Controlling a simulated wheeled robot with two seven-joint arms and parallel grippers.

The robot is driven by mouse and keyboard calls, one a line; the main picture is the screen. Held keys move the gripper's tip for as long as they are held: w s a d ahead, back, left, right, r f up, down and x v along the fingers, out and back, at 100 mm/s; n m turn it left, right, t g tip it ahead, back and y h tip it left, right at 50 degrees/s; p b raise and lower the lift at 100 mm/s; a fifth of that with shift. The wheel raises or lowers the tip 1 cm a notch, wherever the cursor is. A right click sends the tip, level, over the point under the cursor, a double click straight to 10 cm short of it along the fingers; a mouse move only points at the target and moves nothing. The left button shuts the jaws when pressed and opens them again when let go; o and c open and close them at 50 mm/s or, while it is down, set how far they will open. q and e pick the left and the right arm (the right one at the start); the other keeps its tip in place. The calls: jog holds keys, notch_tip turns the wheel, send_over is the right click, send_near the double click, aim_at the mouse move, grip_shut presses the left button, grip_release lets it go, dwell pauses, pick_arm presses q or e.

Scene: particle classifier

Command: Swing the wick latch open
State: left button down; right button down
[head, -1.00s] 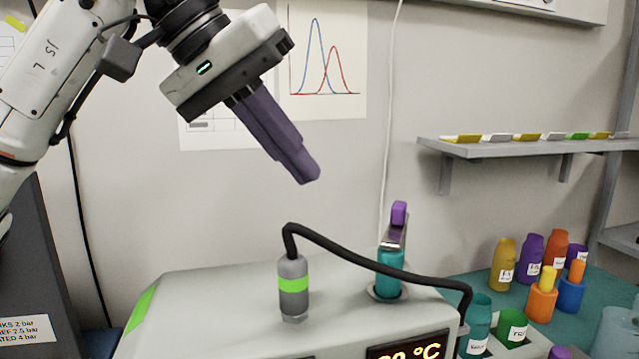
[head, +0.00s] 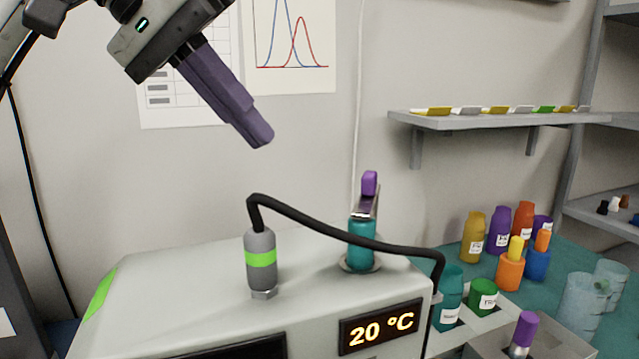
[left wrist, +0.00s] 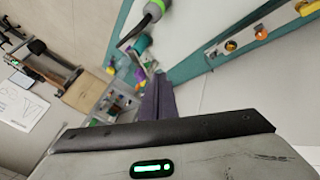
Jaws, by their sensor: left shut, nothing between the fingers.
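A metal latch with a purple tip (head: 369,184) stands upright on top of a teal cylinder (head: 361,245), which is set in the top of a pale grey machine (head: 190,285). I take this to be the wick latch; no label shows on it. My left gripper (head: 262,138) has purple fingers, shut and empty. In the picture it hangs above and left of the latch, clearly apart from it. In the left wrist view its fingers (left wrist: 158,97) point toward the machine, and the latch is too small to make out surely. My right gripper is not in view.
A grey probe with a green band (head: 261,258) stands on the machine, its black cable (head: 330,231) arching in front of the teal cylinder. Bottles (head: 499,230) and clear beakers (head: 583,305) stand on the right. A wall shelf (head: 500,119) is behind. Above the machine is free air.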

aim_at(368, 190)
pick_arm(q)
jog(key=b+x, duration=0.1)
jog(key=x, duration=0.8)
jog(key=shift+f, duration=0.15)
jog(key=d, duration=0.3)
jog(key=shift+s+d+f, duration=0.15)
jog(key=shift+s+f, duration=0.05)
jog(key=shift+f, duration=0.1)
jog(key=shift+s+d, duration=0.15)
jog(key=shift+d, duration=0.35)
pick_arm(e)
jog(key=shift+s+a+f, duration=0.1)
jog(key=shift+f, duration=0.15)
